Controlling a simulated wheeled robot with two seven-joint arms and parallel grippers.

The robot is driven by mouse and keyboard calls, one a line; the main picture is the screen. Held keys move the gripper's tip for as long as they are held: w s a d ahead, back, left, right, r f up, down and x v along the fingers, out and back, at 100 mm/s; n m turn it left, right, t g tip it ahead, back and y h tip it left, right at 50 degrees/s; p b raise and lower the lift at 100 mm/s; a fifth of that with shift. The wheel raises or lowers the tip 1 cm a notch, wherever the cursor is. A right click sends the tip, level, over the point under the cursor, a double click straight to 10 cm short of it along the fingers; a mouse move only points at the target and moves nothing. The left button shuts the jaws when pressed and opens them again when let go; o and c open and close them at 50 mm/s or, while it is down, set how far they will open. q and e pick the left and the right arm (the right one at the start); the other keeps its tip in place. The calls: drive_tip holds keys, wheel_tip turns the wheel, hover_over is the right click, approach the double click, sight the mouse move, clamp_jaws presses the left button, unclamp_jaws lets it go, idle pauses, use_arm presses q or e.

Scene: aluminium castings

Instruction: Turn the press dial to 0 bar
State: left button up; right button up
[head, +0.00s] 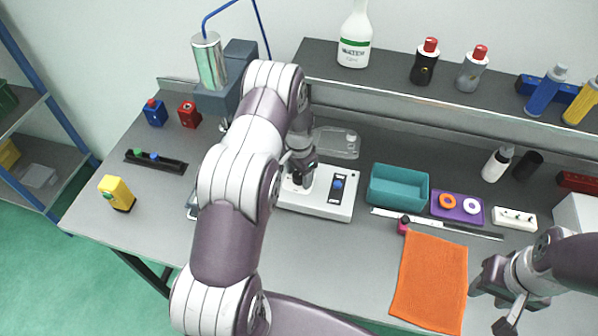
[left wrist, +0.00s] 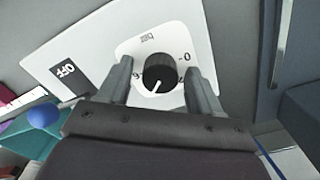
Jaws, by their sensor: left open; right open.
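The press dial (left wrist: 160,74) is a black round knob on a white panel marked "bar", with a 0 to its right and a 6 to its left. Its white pointer line points down and slightly left in the left wrist view, at neither number. My left gripper (head: 299,178) is open over the white press panel (head: 318,207), and its two fingers stand either side of the dial; I cannot tell whether they touch it. In the head view my left gripper hides the dial. My right gripper (head: 497,300) is open and empty, right of the orange cloth.
A blue-knobbed lever (head: 337,185) and an OFF label (left wrist: 68,70) are on the same panel. A teal bin (head: 398,188), purple tray (head: 470,213) and orange cloth (head: 430,282) lie to the right. The front-left bench top is mostly clear.

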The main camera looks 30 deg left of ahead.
use_arm(q)
drive_tip(key=shift+w, duration=0.1)
drive_tip(key=shift+c, duration=0.4)
drive_tip(key=c, duration=1)
